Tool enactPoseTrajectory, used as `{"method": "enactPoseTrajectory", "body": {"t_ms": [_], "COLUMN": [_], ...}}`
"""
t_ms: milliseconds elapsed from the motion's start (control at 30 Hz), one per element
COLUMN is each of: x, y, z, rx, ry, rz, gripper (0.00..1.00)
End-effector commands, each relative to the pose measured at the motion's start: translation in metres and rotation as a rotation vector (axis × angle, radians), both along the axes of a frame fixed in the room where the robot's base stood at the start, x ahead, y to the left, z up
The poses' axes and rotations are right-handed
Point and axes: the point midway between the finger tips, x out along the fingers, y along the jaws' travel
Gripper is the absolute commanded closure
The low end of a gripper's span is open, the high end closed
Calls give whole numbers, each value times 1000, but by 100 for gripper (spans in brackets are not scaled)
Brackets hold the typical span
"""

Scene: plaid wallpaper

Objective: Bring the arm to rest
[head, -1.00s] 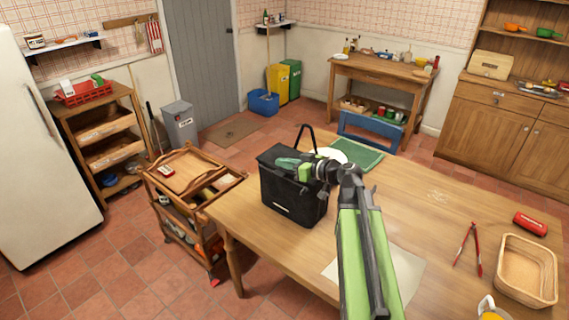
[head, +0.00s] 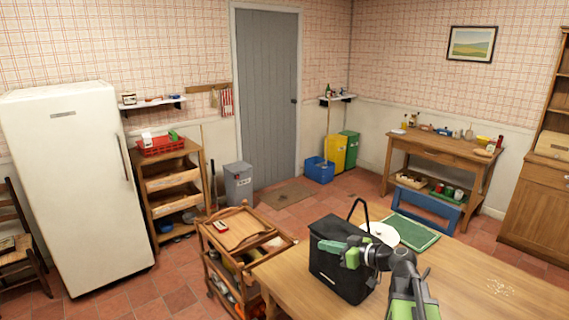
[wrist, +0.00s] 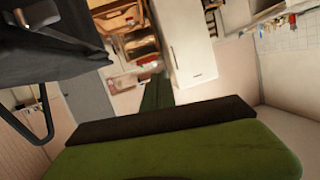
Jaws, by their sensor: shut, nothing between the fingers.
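My arm (head: 410,295) reaches up from the bottom of the head view, bent at the dark elbow. My green and black gripper (head: 324,246) points left, in front of the black bag (head: 330,282) on the wooden table. Whether it touches the bag cannot be told. No held object shows. In the wrist view, green and dark gripper parts (wrist: 175,150) fill the bottom, and the black bag (wrist: 50,45) with its handle is close at upper left.
The wooden table (head: 480,280) holds a white plate (head: 380,233) and a green mat (head: 413,232) behind the bag. A wooden trolley (head: 238,232) stands left of the table. A blue chair (head: 427,207) is behind it. Open tiled floor lies beyond, towards the grey door (head: 268,100).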

Motion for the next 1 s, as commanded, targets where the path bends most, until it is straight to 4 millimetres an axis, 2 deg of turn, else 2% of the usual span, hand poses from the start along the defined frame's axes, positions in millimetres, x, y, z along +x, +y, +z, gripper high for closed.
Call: {"method": "enactPoseTrajectory", "body": {"t_ms": [33, 100, 167, 200, 233, 267, 333, 367, 400, 500, 533, 600, 700, 1000], "x": [-8, -25, -46, -63, -76, -89, -116, -126, -137, -156, -159, -163, -164, -163], "y": [35, 73, 100, 111, 115, 114, 96, 82, 60, 18, 11, 5, 6, 6], "z": [-13, -41, -70, -92, -107, -122, -149, -158, -165, -172, -172, -172, -172, -172], "rx": [-57, -145, -231, -296, -348, -399, -516, -560, -602, -641, -639, -614, -581, -575], "ry": [25, 112, 238, 346, 430, 521, 730, 815, 914, 1080, 1111, 1160, 1186, 1187], "rz": [62, 136, 181, 192, 184, 160, 43, -35, -153, -420, -479, -570, -617, -622], "gripper": [100, 100, 100, 100, 100, 100, 100, 100, 100, 100, 100, 100, 100, 100]}}
